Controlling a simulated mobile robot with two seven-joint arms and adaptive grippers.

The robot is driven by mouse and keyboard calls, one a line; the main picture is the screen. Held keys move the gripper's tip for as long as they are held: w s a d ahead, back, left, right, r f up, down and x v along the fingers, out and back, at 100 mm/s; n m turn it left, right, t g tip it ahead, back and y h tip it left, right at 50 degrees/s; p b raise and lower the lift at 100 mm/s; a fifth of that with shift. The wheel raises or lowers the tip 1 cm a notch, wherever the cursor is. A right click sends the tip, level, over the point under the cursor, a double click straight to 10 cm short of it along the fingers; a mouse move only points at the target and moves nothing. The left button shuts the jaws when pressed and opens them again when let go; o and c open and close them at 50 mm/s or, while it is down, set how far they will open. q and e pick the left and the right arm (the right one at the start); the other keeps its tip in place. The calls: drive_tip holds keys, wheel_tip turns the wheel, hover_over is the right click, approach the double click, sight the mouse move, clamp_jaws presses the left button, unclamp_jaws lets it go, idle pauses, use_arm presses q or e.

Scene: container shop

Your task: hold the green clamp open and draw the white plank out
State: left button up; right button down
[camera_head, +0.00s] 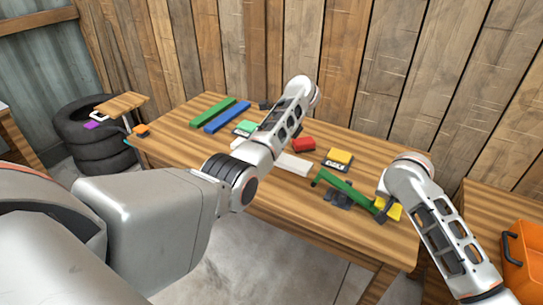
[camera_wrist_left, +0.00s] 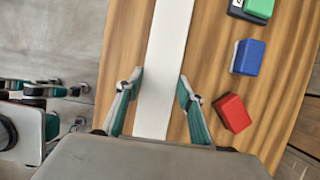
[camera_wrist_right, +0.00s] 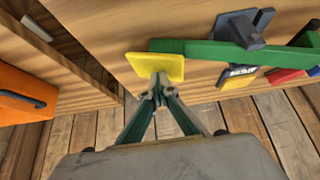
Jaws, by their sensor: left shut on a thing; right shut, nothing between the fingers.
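The white plank (camera_wrist_left: 160,60) runs lengthwise between the fingers of my left gripper (camera_wrist_left: 160,85), which is shut on it. In the head view part of the plank (camera_head: 294,163) shows beside my left forearm, which hides the rest and the left gripper. The plank's visible right end is close to the green clamp (camera_head: 345,187); I cannot tell whether they touch. The clamp has a long green lever (camera_wrist_right: 205,49), a dark grey mount (camera_wrist_right: 240,28) and a yellow pad (camera_wrist_right: 155,66). My right gripper (camera_wrist_right: 160,92) is shut and empty, its tips at the yellow pad's near edge.
A red block (camera_head: 303,144) and a yellow block (camera_head: 340,156) on a dark card lie behind the clamp. A blue block (camera_wrist_left: 248,57) lies beside the plank. Green (camera_head: 212,111) and blue (camera_head: 227,116) bars lie at the back. An orange box (camera_head: 522,258) stands right.

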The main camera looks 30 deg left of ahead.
drive_tip(key=shift+f, duration=0.15)
idle(0.3)
wheel_tip(320, 180, up, 9)
idle(1.1)
idle(0.5)
